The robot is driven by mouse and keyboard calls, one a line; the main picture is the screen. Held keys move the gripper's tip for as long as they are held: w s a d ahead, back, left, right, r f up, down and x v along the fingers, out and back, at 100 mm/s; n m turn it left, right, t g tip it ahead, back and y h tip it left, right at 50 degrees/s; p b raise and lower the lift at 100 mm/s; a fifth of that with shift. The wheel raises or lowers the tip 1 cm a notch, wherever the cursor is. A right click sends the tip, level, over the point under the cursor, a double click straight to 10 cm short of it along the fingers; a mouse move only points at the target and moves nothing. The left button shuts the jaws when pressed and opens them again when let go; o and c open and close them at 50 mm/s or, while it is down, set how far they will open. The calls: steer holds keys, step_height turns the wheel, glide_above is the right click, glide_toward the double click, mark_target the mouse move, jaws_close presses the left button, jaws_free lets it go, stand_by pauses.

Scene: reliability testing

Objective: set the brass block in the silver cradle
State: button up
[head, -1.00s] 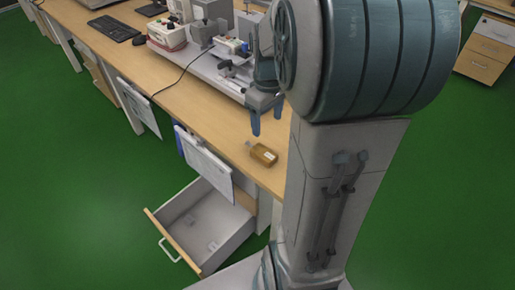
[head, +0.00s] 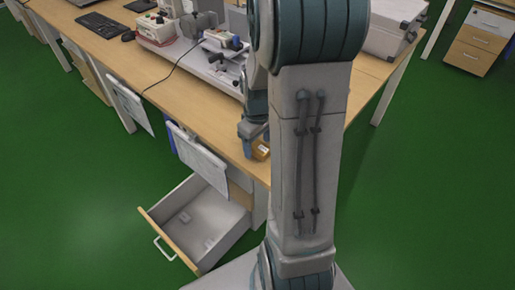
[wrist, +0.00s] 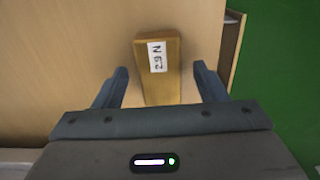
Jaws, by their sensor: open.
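The brass block (head: 261,152) lies near the bench's front edge, partly hidden by my arm in the head view. In the wrist view the block (wrist: 160,88) shows as a long golden bar with a white label bearing dark characters. My gripper (wrist: 160,71) is open, one finger on each side of the block, with a visible gap on both sides. In the head view my gripper (head: 251,133) is down at the block, mostly behind my arm. I cannot make out the silver cradle with certainty.
A test rig on a pale base plate (head: 197,62) stands behind the block. An open drawer (head: 172,238) juts out below the bench, and papers (head: 200,160) hang at its front. A silver case (head: 392,22) sits at the back right. Bare bench (wrist: 60,60) lies left of the block.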

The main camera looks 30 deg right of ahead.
steer(key=shift+f, duration=0.15)
jaws_close()
